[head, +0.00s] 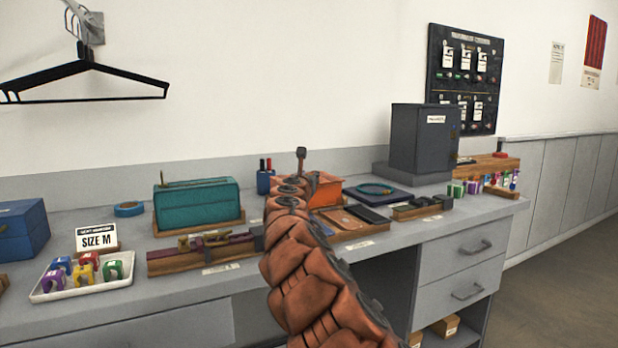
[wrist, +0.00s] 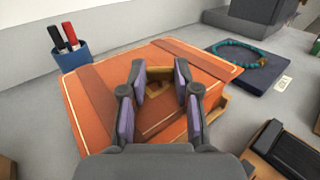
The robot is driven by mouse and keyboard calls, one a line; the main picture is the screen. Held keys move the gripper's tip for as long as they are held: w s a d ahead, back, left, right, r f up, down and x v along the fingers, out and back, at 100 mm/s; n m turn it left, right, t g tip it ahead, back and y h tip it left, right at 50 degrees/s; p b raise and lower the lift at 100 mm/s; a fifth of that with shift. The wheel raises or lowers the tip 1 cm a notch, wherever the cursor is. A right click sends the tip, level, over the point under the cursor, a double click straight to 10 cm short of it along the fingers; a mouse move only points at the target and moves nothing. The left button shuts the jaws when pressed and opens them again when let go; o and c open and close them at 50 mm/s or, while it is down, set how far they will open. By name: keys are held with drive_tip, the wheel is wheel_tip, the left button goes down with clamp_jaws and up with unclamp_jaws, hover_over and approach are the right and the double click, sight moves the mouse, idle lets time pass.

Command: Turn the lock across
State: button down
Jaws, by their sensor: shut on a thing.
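An orange case (wrist: 95,88) with brown straps lies under my gripper in the wrist view. Part of it shows behind my arm in the head view (head: 328,192). A small brass lock piece (wrist: 158,73) sits near the middle of its top. My gripper (wrist: 161,80) is shut on this brass piece, with a purple-padded finger on either side of it. The fingers partly hide the lock, so its exact turn is hard to tell. In the head view my arm covers the gripper and the lock.
A blue pen cup (wrist: 70,50) stands at the case's left. A dark pad with a turquoise bead ring (wrist: 241,50) lies at its right. In the head view, a teal case (head: 196,205) and a wooden strip with brass fittings (head: 170,262) are left of my arm.

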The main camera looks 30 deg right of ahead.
idle(0.3)
drive_tip(key=c, duration=0.8)
unclamp_jaws()
drive_tip(key=shift+c, duration=0.2)
drive_tip(key=shift+v, duration=6)
